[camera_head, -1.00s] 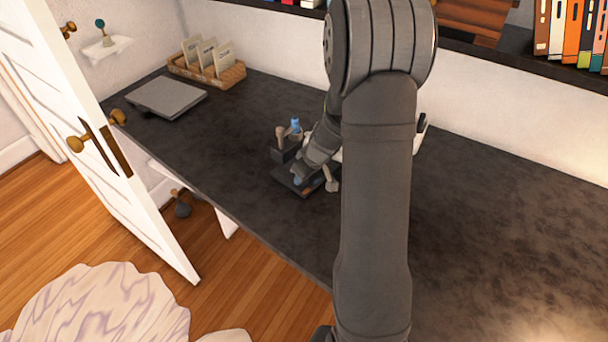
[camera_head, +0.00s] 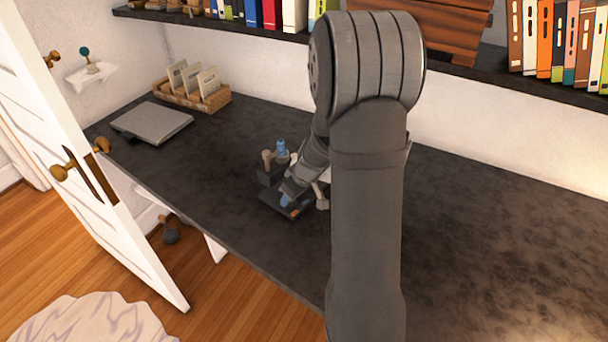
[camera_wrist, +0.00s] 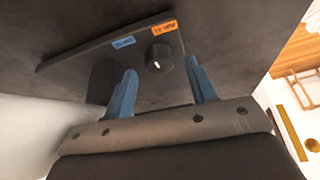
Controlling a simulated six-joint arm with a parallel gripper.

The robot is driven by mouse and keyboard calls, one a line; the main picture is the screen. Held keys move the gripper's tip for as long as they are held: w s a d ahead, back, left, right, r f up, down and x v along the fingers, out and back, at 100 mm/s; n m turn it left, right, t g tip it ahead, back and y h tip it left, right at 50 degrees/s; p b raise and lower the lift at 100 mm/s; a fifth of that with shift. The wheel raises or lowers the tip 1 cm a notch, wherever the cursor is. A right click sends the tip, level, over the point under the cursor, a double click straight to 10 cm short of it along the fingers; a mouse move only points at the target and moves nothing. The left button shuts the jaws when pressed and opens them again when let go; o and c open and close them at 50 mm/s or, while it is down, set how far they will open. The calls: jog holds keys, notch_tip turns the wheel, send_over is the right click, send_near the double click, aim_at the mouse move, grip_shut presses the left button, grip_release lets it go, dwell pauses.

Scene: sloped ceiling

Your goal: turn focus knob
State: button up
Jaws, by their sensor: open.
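A black round knob (camera_wrist: 160,58) with a white mark sits on a dark flat base plate (camera_wrist: 82,62). The plate carries a blue label (camera_wrist: 124,42) and an orange label (camera_wrist: 163,27); their text is too blurred to read. My gripper (camera_wrist: 161,70) is open, with one blue finger on each side of the knob. I cannot tell whether either finger touches it. In the head view, my gripper (camera_head: 288,199) is low over the dark device base (camera_head: 270,201) on the desk. My arm hides much of the device, and the knob cannot be made out there.
A grey laptop-like slab (camera_head: 152,122) and a card tray (camera_head: 192,98) lie on the dark desk (camera_head: 470,240) at the back left. An open white door (camera_head: 85,130) stands left. A bookshelf (camera_head: 450,62) runs above the desk. The desk's right side is clear.

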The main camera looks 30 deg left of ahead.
jog(key=v, duration=1.5)
jog(key=shift+d, duration=0.15)
jog(key=shift+s+r, duration=0.1)
jog(key=s+a+m+t+h, duration=0.25)
jog(key=s+a+m, duration=0.2)
jog(key=m, duration=0.65)
jog(key=x, duration=1.7)
jog(key=shift+w+d, duration=0.15)
jog(key=shift+w, duration=0.15)
jog(key=c, duration=1)
